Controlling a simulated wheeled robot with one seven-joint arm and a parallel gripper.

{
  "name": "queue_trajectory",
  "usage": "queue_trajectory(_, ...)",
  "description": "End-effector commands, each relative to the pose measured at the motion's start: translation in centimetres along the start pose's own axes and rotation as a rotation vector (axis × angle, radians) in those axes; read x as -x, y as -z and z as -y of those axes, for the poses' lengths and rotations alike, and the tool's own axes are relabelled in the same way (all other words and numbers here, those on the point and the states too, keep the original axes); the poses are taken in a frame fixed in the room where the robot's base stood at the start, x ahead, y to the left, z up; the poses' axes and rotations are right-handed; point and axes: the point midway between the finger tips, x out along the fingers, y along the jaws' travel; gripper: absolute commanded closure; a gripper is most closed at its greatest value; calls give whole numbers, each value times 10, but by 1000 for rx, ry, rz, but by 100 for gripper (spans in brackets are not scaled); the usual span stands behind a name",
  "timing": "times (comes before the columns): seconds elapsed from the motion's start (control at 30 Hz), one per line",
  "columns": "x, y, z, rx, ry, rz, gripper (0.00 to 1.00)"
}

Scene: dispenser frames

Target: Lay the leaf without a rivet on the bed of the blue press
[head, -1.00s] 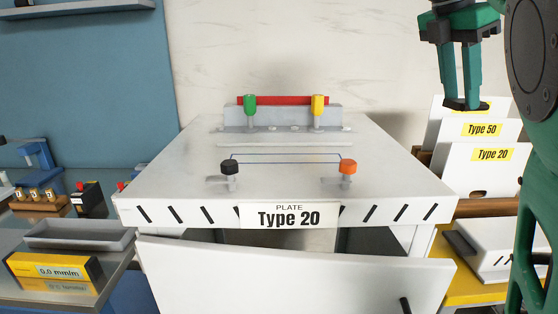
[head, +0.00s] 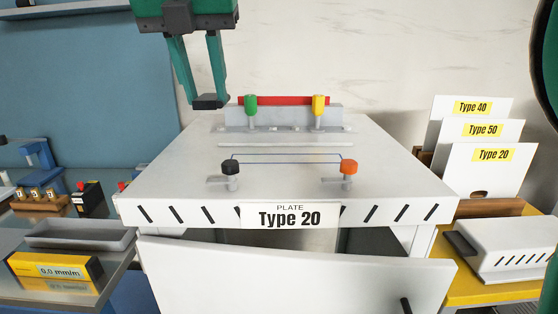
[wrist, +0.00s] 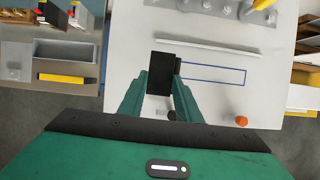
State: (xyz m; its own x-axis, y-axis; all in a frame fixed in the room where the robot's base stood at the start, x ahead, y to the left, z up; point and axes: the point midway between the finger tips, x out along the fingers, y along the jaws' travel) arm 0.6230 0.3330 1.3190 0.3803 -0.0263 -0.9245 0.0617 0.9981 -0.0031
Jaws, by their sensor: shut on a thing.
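My gripper (head: 208,101) hangs above the back left of the white bench and is shut on a small dark rectangular piece (wrist: 161,73). The piece looks like a flat leaf with a short knob at its right edge. I cannot tell whether it bears a rivet. The blue press (head: 37,158) stands on the left side table, left of and lower than my gripper. Its bed is too small to make out. No other leaf can be told apart.
A grey tray (head: 80,238) and yellow gauge box (head: 60,272) are at left. Labelled plates (head: 490,165) stand at right. A wooden block (head: 40,206) is near the press.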

Motion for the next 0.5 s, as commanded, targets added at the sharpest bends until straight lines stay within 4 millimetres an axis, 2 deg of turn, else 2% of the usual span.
queue_trajectory(0.17,2,7,-6,30,-12,1,98)
queue_trajectory(0.5,-18,7,22,30,-10,0,98)
